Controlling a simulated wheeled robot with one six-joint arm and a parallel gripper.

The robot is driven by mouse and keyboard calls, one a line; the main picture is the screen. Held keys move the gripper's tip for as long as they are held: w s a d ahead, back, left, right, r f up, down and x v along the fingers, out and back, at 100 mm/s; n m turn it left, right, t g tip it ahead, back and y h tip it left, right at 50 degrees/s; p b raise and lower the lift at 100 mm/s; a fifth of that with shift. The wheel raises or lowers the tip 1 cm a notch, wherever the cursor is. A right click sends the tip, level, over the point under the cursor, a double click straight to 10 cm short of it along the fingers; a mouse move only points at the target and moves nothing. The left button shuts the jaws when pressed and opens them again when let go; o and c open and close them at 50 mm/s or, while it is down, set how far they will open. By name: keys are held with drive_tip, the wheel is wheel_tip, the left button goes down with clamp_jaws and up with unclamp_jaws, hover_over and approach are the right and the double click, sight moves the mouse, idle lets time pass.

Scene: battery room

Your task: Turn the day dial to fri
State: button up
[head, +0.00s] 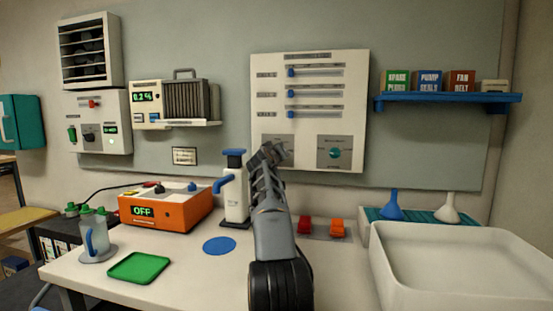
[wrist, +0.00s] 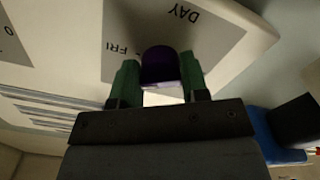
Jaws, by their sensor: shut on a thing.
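The day dial (wrist: 160,62) shows in the wrist view as a dark purple knob on a grey plate (wrist: 190,30). The plate bears the words DAY and FRI, upside down in this view. My gripper (wrist: 160,77) has its green fingers on either side of the knob and is shut on it. The dial's pointer is not visible, so I cannot tell its setting. In the head view my gripper (head: 270,152) is at the lower left of the white wall panel (head: 310,118) and hides the day dial.
A teal dial (head: 335,153) is on the panel's right plate, close to my gripper. Three blue-knobbed sliders (head: 315,92) are above. A white pump bottle (head: 236,190) stands just left of my arm. An orange box (head: 165,210) and a white basin (head: 460,265) occupy the bench.

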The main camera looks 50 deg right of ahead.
drive_tip(key=m+b, duration=0.1)
drive_tip(key=m, duration=0.4)
drive_tip(key=shift+w+m, duration=0.1)
drive_tip(key=shift+m, duration=0.6)
drive_tip(key=o, duration=0.9)
drive_tip(key=shift+b, duration=0.3)
drive_tip(key=b+v, duration=0.7)
drive_tip(key=v, duration=0.7)
drive_tip(key=shift+w+b, duration=0.1)
drive_tip(key=shift+b, duration=0.2)
